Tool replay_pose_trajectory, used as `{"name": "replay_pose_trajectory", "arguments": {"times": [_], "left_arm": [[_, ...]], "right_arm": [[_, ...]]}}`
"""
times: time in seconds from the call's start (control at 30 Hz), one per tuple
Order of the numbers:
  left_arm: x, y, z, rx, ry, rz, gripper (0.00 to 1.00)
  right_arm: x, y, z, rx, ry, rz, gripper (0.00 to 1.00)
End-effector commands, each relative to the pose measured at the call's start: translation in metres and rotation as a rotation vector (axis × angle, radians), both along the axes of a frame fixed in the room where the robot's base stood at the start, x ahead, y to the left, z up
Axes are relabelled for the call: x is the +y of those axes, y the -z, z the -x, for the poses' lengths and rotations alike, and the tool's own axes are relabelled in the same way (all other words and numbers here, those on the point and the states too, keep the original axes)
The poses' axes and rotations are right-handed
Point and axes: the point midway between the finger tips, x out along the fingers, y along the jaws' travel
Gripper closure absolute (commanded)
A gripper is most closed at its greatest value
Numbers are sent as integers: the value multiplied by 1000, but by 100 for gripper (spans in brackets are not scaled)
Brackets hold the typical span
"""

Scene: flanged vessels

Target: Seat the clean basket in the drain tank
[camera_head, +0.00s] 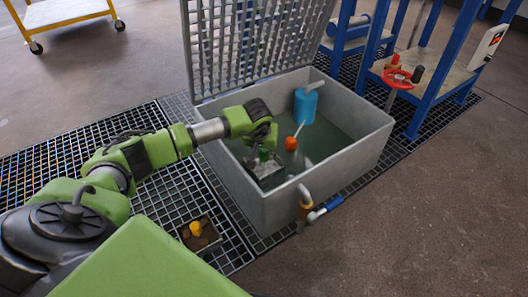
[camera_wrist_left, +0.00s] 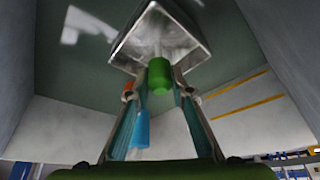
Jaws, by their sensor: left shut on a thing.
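The drain tank (camera_head: 345,165) is a grey open-topped box with greenish liquid at its bottom. The clean basket (camera_head: 267,175) is a metallic, square-edged piece inside the tank, close to the liquid and towards the left wall. My left gripper (camera_head: 264,152) reaches down into the tank above it and is shut on its green handle. In the left wrist view the fingers (camera_wrist_left: 158,92) stand on both sides of the green handle (camera_wrist_left: 159,77), with the shiny basket (camera_wrist_left: 150,38) beyond. Whether the basket touches the tank floor is hidden. My right gripper is not in view.
A perforated lid (camera_head: 255,45) stands open behind the tank. Inside are a blue cylinder (camera_head: 305,107) and an orange float (camera_head: 291,144). A brown square piece with a yellow knob (camera_head: 196,229) lies on the floor grating. A red handwheel (camera_head: 397,79) and blue frame stand at right.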

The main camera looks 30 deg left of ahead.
Motion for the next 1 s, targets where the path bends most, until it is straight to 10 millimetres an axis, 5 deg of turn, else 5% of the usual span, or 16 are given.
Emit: {"name": "replay_pose_trajectory", "arguments": {"times": [0.07,0.1,0.17,0.57,1.0], "left_arm": [[0,2,-1,-3,-1,0,100],[0,0,-1,-3,-1,0,69],[0,0,-1,-3,-1,0,60],[-1,-3,1,-1,1,0,60],[-12,-81,29,-5,2,-2,60]], "right_arm": [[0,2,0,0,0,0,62],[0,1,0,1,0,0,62],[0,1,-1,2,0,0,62],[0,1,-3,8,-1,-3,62],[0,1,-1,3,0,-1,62]]}}
